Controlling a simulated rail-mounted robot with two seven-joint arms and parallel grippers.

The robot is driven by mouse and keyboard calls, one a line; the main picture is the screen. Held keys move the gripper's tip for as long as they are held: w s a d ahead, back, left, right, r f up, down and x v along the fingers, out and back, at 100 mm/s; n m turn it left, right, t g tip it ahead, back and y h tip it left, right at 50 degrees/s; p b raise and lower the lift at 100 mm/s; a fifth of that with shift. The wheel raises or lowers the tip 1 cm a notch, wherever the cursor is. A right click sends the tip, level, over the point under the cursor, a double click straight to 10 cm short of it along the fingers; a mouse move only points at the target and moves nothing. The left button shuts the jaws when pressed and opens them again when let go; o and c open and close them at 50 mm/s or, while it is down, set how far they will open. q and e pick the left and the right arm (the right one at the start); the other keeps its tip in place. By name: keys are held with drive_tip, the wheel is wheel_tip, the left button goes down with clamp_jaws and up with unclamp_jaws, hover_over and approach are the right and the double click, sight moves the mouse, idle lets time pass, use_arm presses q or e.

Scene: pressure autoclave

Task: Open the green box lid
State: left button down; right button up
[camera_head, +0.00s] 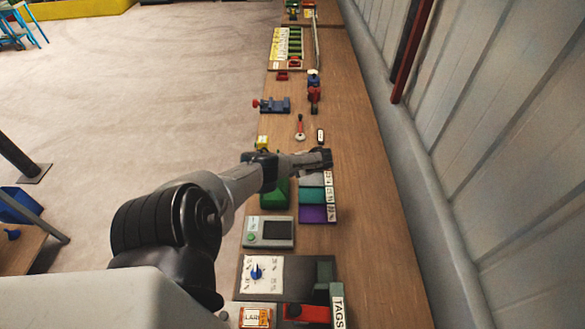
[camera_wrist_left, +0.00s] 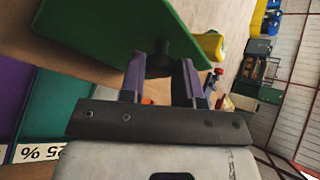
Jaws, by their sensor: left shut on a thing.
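The green box (camera_head: 275,193) sits on the bench below my left forearm and is partly hidden by it. In the left wrist view its green lid (camera_wrist_left: 110,38) fills the upper left and looks tilted, with a dark knob (camera_wrist_left: 160,62) standing on it. My left gripper (camera_wrist_left: 163,76) has one finger on each side of this knob and is shut on it. In the head view the fingers are hidden behind the arm. I cannot tell whether the lid rests on the box or is raised. My right gripper is not in view.
A teal box (camera_head: 312,196) and a purple box (camera_head: 317,214) stand right beside the green box. A grey device with a screen (camera_head: 268,232) is nearer. A yellow item (camera_wrist_left: 208,45) lies beyond the lid. The bench's right strip is clear up to the wall.

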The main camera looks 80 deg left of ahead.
use_arm(q)
drive_tip(key=shift+d+f, duration=0.1)
drive_tip(key=shift+f, duration=0.2)
idle(0.4)
drive_tip(key=c, duration=0.8)
unclamp_jaws()
drive_tip(key=shift+s, duration=0.1)
drive_tip(key=shift+r, duration=0.15)
drive_tip(key=v, duration=1.3)
drive_tip(key=shift+w+d+r, duration=0.15)
drive_tip(key=shift+w+r, duration=0.1)
drive_tip(key=shift+w, duration=0.05)
